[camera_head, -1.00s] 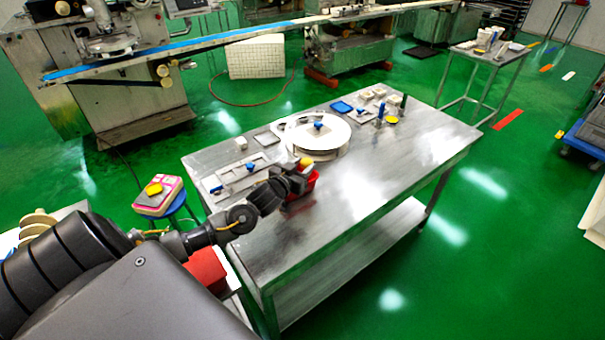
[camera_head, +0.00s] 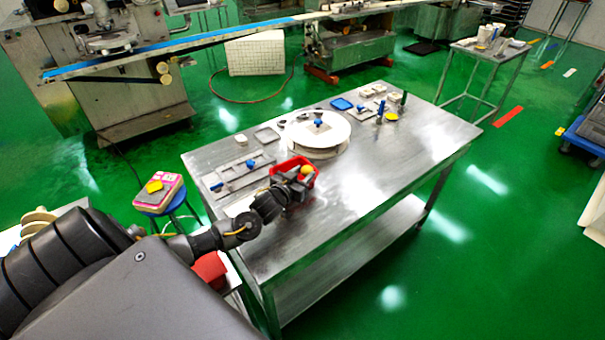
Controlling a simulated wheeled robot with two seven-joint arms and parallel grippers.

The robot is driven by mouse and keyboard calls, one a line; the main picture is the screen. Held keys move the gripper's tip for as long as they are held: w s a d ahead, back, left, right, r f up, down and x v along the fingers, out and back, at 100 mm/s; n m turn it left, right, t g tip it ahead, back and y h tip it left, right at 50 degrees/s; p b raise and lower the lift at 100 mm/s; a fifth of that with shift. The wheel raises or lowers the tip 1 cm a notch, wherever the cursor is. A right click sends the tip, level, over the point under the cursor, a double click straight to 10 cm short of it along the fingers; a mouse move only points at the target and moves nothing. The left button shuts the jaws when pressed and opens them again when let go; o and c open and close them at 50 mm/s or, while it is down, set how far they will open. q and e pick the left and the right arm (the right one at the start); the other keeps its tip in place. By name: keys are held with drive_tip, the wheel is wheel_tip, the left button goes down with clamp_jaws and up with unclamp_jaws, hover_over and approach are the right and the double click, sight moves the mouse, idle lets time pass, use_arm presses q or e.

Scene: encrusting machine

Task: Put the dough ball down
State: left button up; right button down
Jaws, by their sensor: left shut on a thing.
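The dough ball (camera_head: 306,170) is a small orange-yellow ball between the fingertips of my left gripper (camera_head: 303,174). My right gripper is not in view.
The steel table (camera_head: 350,205) is clear at its front and right. A flat metal plate with blue knobs (camera_head: 235,175) lies to the left. A blue tray (camera_head: 341,104) and small parts lie at the back.

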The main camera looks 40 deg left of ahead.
use_arm(q)
drive_tip(key=o, duration=1.1)
drive_tip(key=shift+c, duration=0.2)
drive_tip(key=shift+r+p, duration=0.3)
drive_tip(key=shift+r, duration=0.25)
drive_tip(key=s+d+r+b, duration=0.1)
drive_tip(key=s+r, duration=0.1)
drive_tip(key=s, duration=0.9)
drive_tip(key=shift+s+b, duration=0.35)
drive_tip(key=shift+s, duration=0.05)
